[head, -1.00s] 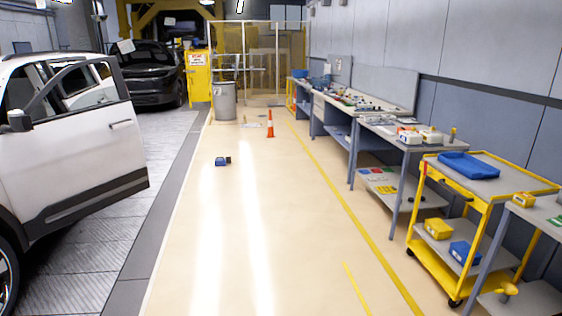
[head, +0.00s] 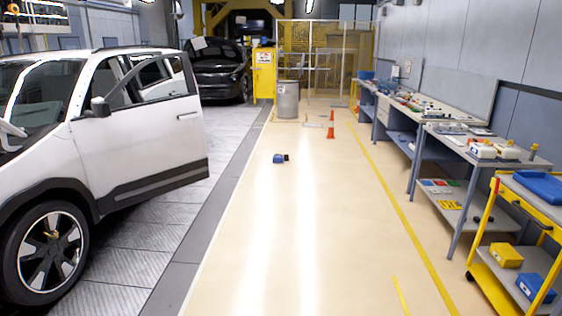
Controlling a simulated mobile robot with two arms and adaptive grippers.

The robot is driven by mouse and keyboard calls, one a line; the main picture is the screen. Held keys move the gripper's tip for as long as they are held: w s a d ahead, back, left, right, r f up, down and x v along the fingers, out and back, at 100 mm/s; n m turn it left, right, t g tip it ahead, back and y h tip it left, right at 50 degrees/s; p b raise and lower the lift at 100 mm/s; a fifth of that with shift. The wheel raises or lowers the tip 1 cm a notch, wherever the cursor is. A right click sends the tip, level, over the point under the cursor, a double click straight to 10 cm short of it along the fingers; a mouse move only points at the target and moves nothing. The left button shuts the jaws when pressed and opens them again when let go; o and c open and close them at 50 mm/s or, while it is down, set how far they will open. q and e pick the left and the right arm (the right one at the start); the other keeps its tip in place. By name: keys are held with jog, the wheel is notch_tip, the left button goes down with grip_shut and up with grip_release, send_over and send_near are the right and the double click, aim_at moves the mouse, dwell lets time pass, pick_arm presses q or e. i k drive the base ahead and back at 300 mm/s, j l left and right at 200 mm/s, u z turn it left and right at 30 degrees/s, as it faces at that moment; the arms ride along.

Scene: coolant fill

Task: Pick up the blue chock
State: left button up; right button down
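A small blue object with a dark end (head: 280,158) lies on the open beige floor, a little above the middle of the head view. A larger blue block (head: 535,287) sits on the lower shelf of the yellow cart at the right, beside a yellow block (head: 506,256). At this size I cannot tell for certain which blue thing is the chock. Neither of my grippers shows in the head view.
A white car (head: 140,140) with its door open stands at the left. The yellow cart (head: 480,225) and workbenches (head: 440,135) line the right.

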aim_at(279, 159)
jog(key=i+z, duration=0.15)
jog(key=i, duration=3.4)
jog(key=i+u, duration=0.2)
jog(key=i, duration=0.5)
jog(key=i+u, duration=0.25)
jog(key=i, duration=0.45)
jog(key=i+l+u, duration=0.2)
jog(key=i, duration=0.5)
jog(key=i+u, duration=0.1)
jog(key=i, duration=2.15)
jog(key=i+j+z, duration=0.1)
jog(key=i+z, duration=0.15)
jog(key=i, duration=0.3)
jog(key=i+j+z, duration=0.25)
jog(key=i, duration=0.3)
jog(key=i+j+z, duration=0.2)
jog(key=i, duration=0.3)
jog(key=i+j+z, duration=0.25)
jog(key=i+j, duration=0.15)
jog(key=i, duration=0.1)
